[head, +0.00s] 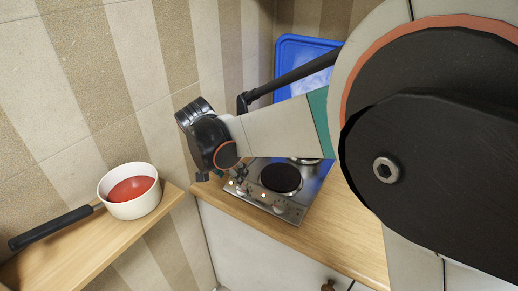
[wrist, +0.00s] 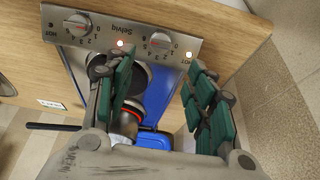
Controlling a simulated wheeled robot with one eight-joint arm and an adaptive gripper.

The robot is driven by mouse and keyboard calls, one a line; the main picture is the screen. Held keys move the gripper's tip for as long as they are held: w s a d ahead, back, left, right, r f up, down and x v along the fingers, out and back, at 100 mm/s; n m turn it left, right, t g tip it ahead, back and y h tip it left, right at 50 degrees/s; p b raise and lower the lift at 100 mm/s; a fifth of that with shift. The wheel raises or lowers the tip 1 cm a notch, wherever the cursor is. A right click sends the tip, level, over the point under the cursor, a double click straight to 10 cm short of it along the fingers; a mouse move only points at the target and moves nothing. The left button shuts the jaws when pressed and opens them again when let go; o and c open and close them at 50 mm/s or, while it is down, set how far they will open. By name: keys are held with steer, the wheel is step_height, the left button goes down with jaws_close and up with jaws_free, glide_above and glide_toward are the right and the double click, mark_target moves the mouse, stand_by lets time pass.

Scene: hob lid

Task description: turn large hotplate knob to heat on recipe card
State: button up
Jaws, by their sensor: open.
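The hob's steel control panel (wrist: 120,30) fills the top of the wrist view, its lettering upside down. It carries a left knob (wrist: 78,24) and a right knob (wrist: 160,42) with number scales; I cannot tell which serves the large hotplate. My gripper (wrist: 162,66) is open and empty, its green-padded fingers near the panel and not visibly gripping a knob. In the head view the hob's dark front hotplate (head: 280,178) shows, with a knob (head: 278,207) on the panel. A small white card (wrist: 50,104) lies at left in the wrist view; its writing is unreadable.
A white saucepan with red contents (head: 132,188) stands on a wooden shelf (head: 70,245) at left. A blue panel (head: 300,60) stands behind the hob against the wall. A wooden worktop (head: 320,236) surrounds the hob. Small lamps glow beside the knobs.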

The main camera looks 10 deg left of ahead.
mark_target(242, 192)
steer(key=b+x, duration=0.2)
steer(key=x, duration=0.8)
steer(key=shift+w+f+b, duration=0.1)
steer(key=shift+f+b, duration=0.05)
steer(key=shift+b, duration=0.2)
steer(key=c, duration=1.1)
